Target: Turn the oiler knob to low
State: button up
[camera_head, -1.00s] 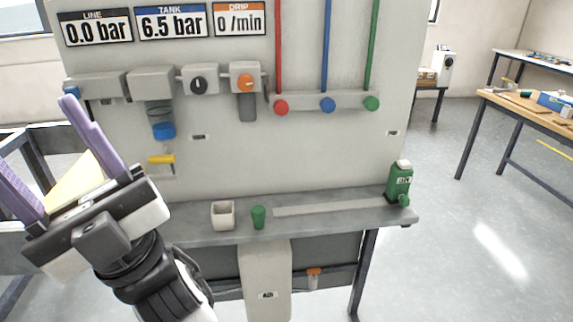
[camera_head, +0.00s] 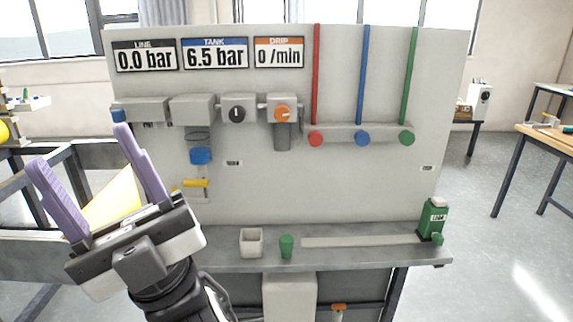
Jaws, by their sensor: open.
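The oiler (camera_head: 282,137) hangs on the upright grey panel, with an orange knob (camera_head: 282,112) on its front. A small mark shows on the knob, but it is too small to read its setting. The drip display (camera_head: 279,53) above reads 0 /min. My gripper (camera_head: 100,185) is at the lower left, in front of the panel. Its two purple fingers are spread apart and point up and left. It is well away from the knob, to its left and below. A yellow surface shows between the fingers; I cannot tell how far behind them it is.
A black knob (camera_head: 238,114) sits just left of the oiler. Red, blue and green knobs (camera_head: 362,138) on pipes are to its right. The shelf (camera_head: 350,258) below bears a cup (camera_head: 251,242), a green cup (camera_head: 286,247) and a green oil can (camera_head: 432,220). Space before the panel's middle is clear.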

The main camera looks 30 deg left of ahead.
aim_at(282, 113)
jog(key=i+j+u, duration=0.1)
jog(key=j+u, duration=0.4)
jog(key=i+j+u, duration=0.15)
jog(key=j+u, duration=0.2)
jog(key=u, duration=0.15)
